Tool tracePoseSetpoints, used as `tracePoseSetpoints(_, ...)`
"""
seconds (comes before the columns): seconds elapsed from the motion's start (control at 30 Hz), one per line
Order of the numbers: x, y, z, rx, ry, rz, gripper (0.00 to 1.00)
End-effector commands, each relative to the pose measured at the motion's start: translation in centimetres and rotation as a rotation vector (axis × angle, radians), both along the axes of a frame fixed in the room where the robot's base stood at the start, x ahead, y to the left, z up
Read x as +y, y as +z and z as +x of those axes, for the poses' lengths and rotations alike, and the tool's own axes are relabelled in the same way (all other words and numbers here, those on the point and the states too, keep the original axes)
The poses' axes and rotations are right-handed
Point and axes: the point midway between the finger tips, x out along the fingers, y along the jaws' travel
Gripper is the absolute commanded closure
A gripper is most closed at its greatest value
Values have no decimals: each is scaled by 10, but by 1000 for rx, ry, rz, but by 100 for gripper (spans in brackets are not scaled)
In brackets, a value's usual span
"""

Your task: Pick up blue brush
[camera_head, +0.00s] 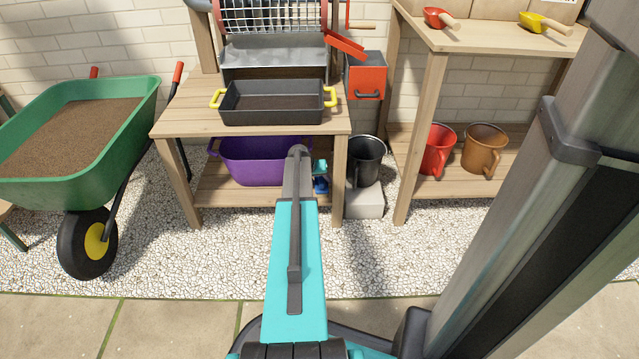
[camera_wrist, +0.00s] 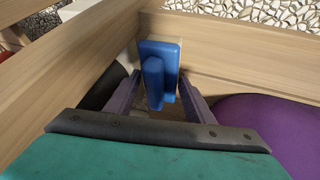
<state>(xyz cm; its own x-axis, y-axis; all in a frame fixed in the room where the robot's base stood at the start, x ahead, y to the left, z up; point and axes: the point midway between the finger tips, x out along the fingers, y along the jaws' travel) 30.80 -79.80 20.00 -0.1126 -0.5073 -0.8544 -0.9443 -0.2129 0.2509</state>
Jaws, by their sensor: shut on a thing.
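The blue brush (camera_wrist: 152,70) stands between the two fingers of my gripper (camera_wrist: 158,84) in the wrist view, close to a wooden post and rail. The gripper is shut on it. In the head view, a small part of the blue brush (camera_head: 321,187) shows beside my arm, under the left wooden table (camera_head: 185,122) near its right front leg. My arm hides most of the gripper there. The brush's lower end is hidden in the wrist view.
A purple tub (camera_head: 250,165) stands on the lower shelf left of my arm. A black pot (camera_head: 367,160) stands on a grey block (camera_head: 362,203) to the right. A black tray (camera_head: 275,105) with yellow handles sits on the tabletop. A green wheelbarrow (camera_head: 125,130) stands at left.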

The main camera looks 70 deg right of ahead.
Motion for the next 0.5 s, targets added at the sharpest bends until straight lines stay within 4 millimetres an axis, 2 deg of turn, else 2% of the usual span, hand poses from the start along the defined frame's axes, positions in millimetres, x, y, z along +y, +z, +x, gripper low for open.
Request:
tracePoseSetpoints(0.4,0,37,0,-1,-1,-1,81)
tracePoseSetpoints(0.5,16,36,3,0,2,1,81)
